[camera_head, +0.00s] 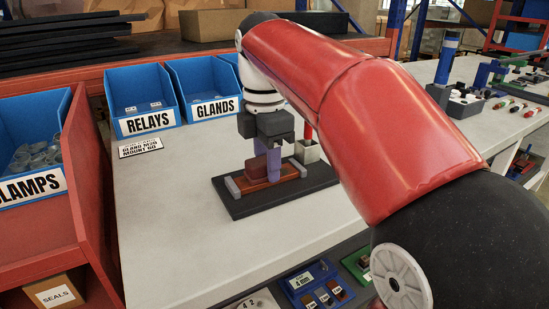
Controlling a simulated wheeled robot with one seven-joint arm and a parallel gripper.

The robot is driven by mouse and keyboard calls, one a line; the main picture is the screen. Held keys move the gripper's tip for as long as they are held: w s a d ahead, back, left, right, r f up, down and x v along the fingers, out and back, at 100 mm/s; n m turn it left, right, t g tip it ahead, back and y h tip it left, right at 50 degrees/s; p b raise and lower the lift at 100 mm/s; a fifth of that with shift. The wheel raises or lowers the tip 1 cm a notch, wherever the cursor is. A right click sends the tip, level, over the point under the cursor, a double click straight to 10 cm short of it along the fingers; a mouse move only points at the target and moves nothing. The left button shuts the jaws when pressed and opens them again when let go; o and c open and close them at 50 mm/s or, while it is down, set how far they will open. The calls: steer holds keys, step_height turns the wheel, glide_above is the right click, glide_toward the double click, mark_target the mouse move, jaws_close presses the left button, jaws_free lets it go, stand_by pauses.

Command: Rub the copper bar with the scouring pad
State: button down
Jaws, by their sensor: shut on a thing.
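The copper bar (260,184), reddish brown, lies between light grey end blocks on a dark base plate (243,208) on the bench. My gripper (272,167) points down over the bar, its purple fingers close to the bar's top. It is shut on a dark reddish block, which looks like the scouring pad (256,168). The pad sits just above or against the bar; I cannot tell whether they touch. My fingers hide part of the pad and the middle of the bar.
Blue bins labelled RELAYS (142,103) and GLANDS (205,90) stand behind. A red rack (92,190) with a CLAMPS bin is at left.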

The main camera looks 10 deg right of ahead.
mark_target(251, 163)
steer(key=shift+s+a+f, duration=0.1)
steer(key=shift+s+a, duration=0.1)
steer(key=shift+a, duration=0.6)
steer(key=shift+s+a, duration=0.2)
steer(key=shift+a, duration=0.55)
steer(key=shift+s+a, duration=0.25)
steer(key=shift+a, duration=0.65)
steer(key=shift+s+a, duration=0.25)
steer(key=shift+a, duration=0.65)
steer(key=shift+r, duration=0.2)
steer(key=shift+d+r, duration=0.15)
steer(key=shift+r, duration=2.75)
steer(key=shift+w+r, duration=0.1)
steer(key=shift+r, duration=1.4)
